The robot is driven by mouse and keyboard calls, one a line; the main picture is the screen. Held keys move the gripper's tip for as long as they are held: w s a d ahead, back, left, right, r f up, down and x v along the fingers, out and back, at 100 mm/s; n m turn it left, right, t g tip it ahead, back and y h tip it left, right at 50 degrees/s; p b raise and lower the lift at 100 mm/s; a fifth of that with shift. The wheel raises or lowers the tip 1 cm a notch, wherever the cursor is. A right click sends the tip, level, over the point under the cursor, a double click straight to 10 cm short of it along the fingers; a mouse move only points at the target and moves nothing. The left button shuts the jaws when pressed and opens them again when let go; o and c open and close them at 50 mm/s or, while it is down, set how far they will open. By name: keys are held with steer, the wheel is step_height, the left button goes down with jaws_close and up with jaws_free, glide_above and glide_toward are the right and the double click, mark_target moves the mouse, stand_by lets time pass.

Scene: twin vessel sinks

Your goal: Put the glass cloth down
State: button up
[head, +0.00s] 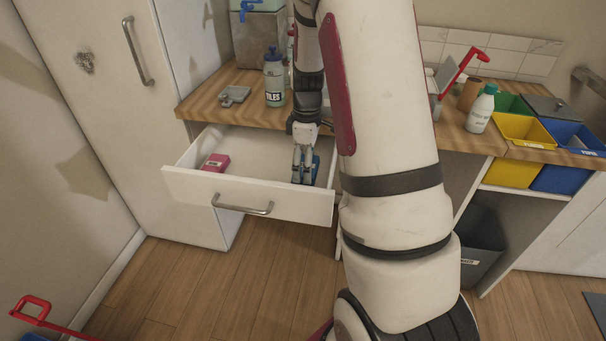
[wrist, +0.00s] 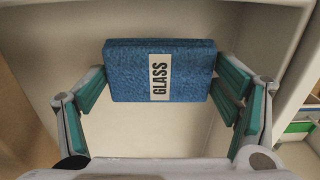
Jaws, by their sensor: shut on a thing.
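The glass cloth (wrist: 190,72) is a blue folded block with a white label reading GLASS, seen in the wrist view between the fingers of my gripper (wrist: 165,85). The fingers close on its left and right sides. In the head view my gripper (head: 304,165) points down into the right part of the open drawer (head: 185,188). A blue piece of the cloth (head: 315,166) shows beside the fingers there. I cannot tell whether the cloth touches the drawer floor.
A pink block (head: 215,162) lies in the drawer's left part. A bottle labelled TILES (head: 275,80) and a grey item (head: 234,95) stand on the wooden counter above. Yellow (head: 523,130) and blue bins (head: 575,135) are at the right. The drawer's middle floor is clear.

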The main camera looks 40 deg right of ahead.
steer(key=shift+f+b, duration=0.35)
steer(key=shift+f, duration=1.5)
steer(key=shift+f, duration=0.15)
steer(key=o, duration=1)
